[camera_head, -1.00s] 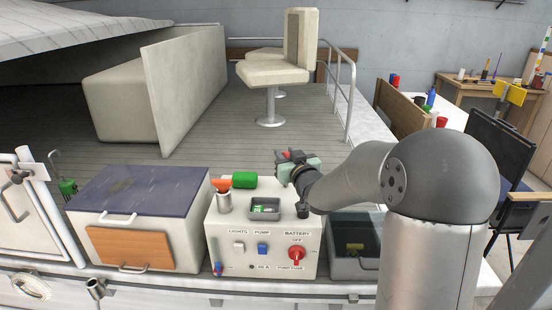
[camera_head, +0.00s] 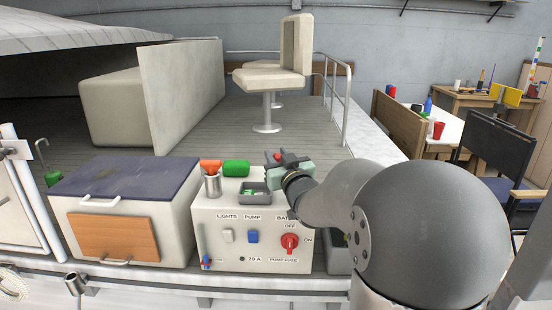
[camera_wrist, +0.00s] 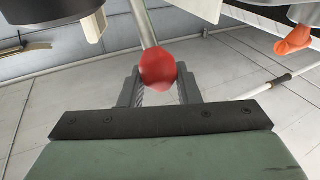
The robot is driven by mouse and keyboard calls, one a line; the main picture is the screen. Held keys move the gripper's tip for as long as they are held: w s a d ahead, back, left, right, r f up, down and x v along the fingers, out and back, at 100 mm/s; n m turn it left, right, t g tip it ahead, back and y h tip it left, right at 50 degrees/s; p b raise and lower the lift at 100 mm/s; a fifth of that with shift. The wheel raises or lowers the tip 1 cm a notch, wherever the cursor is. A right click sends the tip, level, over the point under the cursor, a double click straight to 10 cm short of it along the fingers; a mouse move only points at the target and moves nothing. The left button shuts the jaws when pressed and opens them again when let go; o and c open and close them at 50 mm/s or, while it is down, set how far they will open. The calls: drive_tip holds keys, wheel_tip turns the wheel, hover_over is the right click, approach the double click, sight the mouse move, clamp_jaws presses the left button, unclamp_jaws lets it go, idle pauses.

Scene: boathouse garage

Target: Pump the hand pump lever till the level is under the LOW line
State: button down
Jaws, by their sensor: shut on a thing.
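The hand pump lever shows in the wrist view as a pale metal rod (camera_wrist: 142,22) with a round red knob (camera_wrist: 158,68) at its end. My gripper (camera_wrist: 161,82) is shut on the red knob, one finger on each side of it. In the head view my gripper (camera_head: 277,159) is above and behind the right part of the white switch console (camera_head: 212,240), with a bit of red at its tips. The pump body is hidden or cannot be made out. No level gauge or LOW line can be made out in either view.
The deck behind is mostly clear up to a seat (camera_head: 268,78).

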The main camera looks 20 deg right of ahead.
drive_tip(key=shift+f, duration=0.4)
drive_tip(key=c, duration=1.1)
unclamp_jaws()
drive_tip(key=shift+w, duration=0.15)
drive_tip(key=shift+r, duration=0.2)
drive_tip(key=shift+s+a+f+b, duration=0.15)
drive_tip(key=shift+s+f+b, duration=0.3)
drive_tip(key=shift+s, duration=2.45)
drive_tip(key=shift+s+a+f+b, duration=0.1)
drive_tip(key=shift+s+f+b, duration=0.4)
drive_tip(key=shift+s, duration=2.45)
drive_tip(key=shift+s+a+f+b, duration=0.15)
drive_tip(key=shift+s+b, duration=0.55)
drive_tip(key=shift+s, duration=2.2)
